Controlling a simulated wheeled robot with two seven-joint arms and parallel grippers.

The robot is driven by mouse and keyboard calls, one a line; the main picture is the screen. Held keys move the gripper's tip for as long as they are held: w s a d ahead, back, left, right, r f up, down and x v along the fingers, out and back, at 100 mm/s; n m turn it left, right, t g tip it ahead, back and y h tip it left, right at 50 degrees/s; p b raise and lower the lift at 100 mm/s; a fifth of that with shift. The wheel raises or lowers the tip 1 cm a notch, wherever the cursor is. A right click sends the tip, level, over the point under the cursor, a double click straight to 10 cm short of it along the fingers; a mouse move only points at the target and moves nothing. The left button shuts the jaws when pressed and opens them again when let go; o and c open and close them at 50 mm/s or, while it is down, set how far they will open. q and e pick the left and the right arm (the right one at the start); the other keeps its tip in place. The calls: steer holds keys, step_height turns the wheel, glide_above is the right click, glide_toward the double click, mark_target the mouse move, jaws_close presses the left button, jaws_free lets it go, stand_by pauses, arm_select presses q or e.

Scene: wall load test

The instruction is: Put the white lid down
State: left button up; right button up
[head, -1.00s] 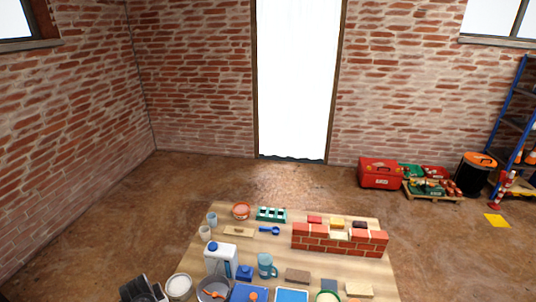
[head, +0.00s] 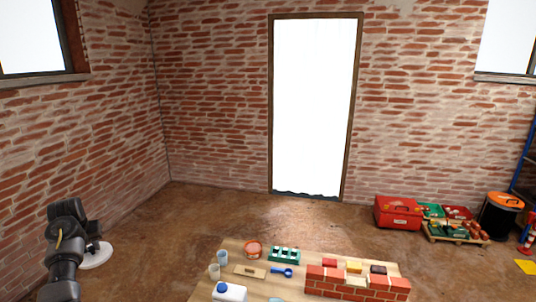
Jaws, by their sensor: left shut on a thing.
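The white lid (head: 96,256) is a round flat disc at the lower left of the head view. It hangs under my left gripper (head: 93,240), left of the table and apart from it. My left gripper is dark and shut on the lid; its fingertips are partly hidden by its own body. The floor shows around the lid. My right gripper is out of view.
The wooden table (head: 232,256) bears a brick wall (head: 355,282), a white jug with a blue cap (head: 229,292), cups, a trowel-like board (head: 250,271), a blue scoop (head: 282,271) and a green tray (head: 284,255). Floor left of the table is clear.

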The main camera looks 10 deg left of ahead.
arm_select(q)
steer(key=a+r, duration=0.5)
steer(key=r, duration=0.2)
steer(key=w+d+f+m+h, duration=0.1)
steer(key=w+d+f+m, duration=0.1)
steer(key=w+d, duration=0.5)
steer(key=w+d+f+m, duration=0.2)
steer(key=w+d, duration=0.2)
steer(key=d, duration=0.7)
steer(key=s+d+f, duration=0.4)
steer(key=s+d, duration=0.2)
steer(key=d, duration=0.3)
steer(key=s+d+f, duration=0.3)
steer(key=s+d, duration=0.2)
steer(key=d, duration=0.4)
steer(key=s+d+r+m+h, duration=0.25)
steer(key=d+r+m, duration=0.35)
steer(key=d+r, duration=0.5)
steer(key=s+d+f+m+g+h, duration=0.1)
steer(key=s+d+f+m+h, duration=0.15)
steer(key=s+m, duration=0.85)
step_height(320, 180, down, 6)
steer(key=s+d+n+b, duration=0.1)
steer(key=s+n+b, duration=0.2)
steer(key=b, duration=0.3)
steer(key=shift+h+b, duration=0.3)
steer(key=shift+b, duration=0.1)
